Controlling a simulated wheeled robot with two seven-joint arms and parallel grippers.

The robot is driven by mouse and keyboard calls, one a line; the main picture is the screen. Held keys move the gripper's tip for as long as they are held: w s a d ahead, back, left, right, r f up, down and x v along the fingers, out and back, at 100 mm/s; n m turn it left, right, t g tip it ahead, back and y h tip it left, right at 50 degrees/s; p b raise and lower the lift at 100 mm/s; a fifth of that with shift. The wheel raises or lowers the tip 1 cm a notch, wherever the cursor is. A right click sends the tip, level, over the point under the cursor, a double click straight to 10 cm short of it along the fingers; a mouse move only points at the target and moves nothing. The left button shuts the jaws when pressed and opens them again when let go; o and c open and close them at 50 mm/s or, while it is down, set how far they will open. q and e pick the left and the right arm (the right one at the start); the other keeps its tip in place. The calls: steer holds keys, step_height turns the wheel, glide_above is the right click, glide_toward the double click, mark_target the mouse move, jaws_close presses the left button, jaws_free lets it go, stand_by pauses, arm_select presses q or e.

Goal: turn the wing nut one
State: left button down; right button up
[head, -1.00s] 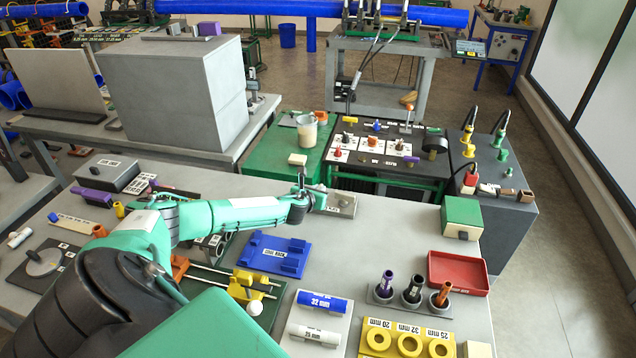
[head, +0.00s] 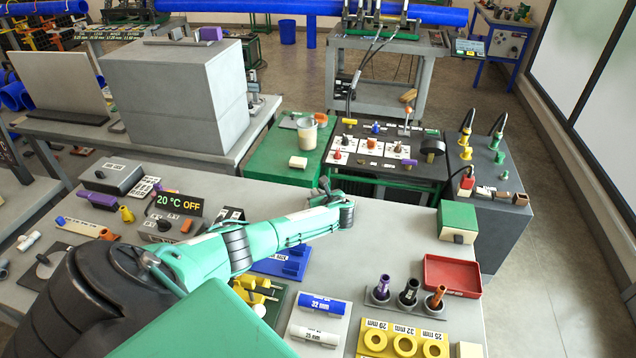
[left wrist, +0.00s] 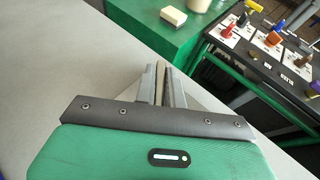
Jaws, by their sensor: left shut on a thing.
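My left gripper (head: 326,187) is at the far edge of the grey table, with its arm reaching across from the left. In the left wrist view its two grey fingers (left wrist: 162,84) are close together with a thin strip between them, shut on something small. The wing nut itself cannot be made out; the fingers and wrist cover that spot. A light grey plate edge shows beside the fingers in the left wrist view. My right gripper is not in view.
A green cart (head: 262,160) and a black panel with colored knobs (head: 395,150) stand just beyond the table edge. A green box (head: 458,220), a red tray (head: 452,274) and yellow rings (head: 404,344) are to the right. Blue rack (head: 278,264) lies under my arm.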

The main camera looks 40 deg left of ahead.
arm_select(q)
steer(key=shift+n+g, duration=0.3)
steer(key=shift+g, duration=0.1)
steer(key=c, duration=1.5)
jaws_free()
steer(key=shift+b+v, duration=1)
steer(key=shift+v, duration=5.9)
